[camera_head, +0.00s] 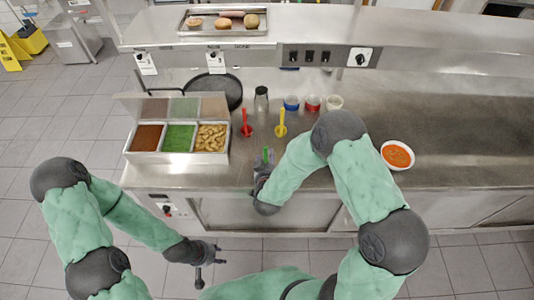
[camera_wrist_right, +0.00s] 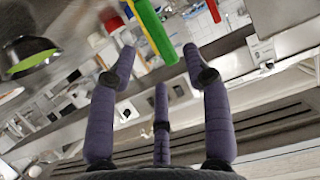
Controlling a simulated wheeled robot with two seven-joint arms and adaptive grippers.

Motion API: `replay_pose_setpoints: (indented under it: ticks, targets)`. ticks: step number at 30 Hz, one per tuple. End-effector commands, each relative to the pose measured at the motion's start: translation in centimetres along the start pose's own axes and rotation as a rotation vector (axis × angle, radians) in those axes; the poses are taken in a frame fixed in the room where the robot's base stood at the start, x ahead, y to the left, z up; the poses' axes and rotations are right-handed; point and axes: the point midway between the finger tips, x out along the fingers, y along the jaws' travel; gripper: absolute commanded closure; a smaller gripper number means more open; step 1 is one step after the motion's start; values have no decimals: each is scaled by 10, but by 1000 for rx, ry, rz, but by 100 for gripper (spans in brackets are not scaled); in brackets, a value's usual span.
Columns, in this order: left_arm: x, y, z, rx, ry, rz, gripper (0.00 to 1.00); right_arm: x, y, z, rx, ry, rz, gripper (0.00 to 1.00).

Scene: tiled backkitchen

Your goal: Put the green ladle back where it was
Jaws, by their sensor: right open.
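The green ladle (camera_head: 266,154) shows in the head view as a short upright green piece at the counter's front edge, beside my right gripper (camera_head: 263,170). In the right wrist view, a green bar-like handle (camera_wrist_right: 155,32) lies just beyond and between the open fingertips of my right gripper (camera_wrist_right: 158,70). Whether it touches the fingers I cannot tell. The ladle's lower part is hidden in the head view. My left gripper (camera_head: 208,260) hangs open and empty over the floor in front of the counter.
A soup bowl (camera_head: 397,154) stands right of my arm. The counter's far right is clear.

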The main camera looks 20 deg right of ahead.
Motion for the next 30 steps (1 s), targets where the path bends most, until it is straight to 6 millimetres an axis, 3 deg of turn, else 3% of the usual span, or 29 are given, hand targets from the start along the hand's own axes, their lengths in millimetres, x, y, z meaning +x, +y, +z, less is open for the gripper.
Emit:
replay_pose_setpoints:
  ticks: [3,9,14,17,23,26,30]
  targets:
    - [1,0,0,0,0,0,60,-24,-1,0,-2,1,-3,51]
    - [1,0,0,0,0,0,60,-52,-1,0,0,0,-2,51]
    - [1,0,0,0,0,0,60,-61,0,2,0,-8,-3,51]
    - [1,0,0,0,0,0,60,-59,-1,14,7,-60,-23,51]
    - [1,0,0,0,0,0,60,-54,-6,82,46,-348,-131,51]
    - [1,0,0,0,0,0,60,-64,-7,125,71,-534,-190,51]
    - [1,0,0,0,0,0,60,-93,-4,181,107,-794,-258,51]
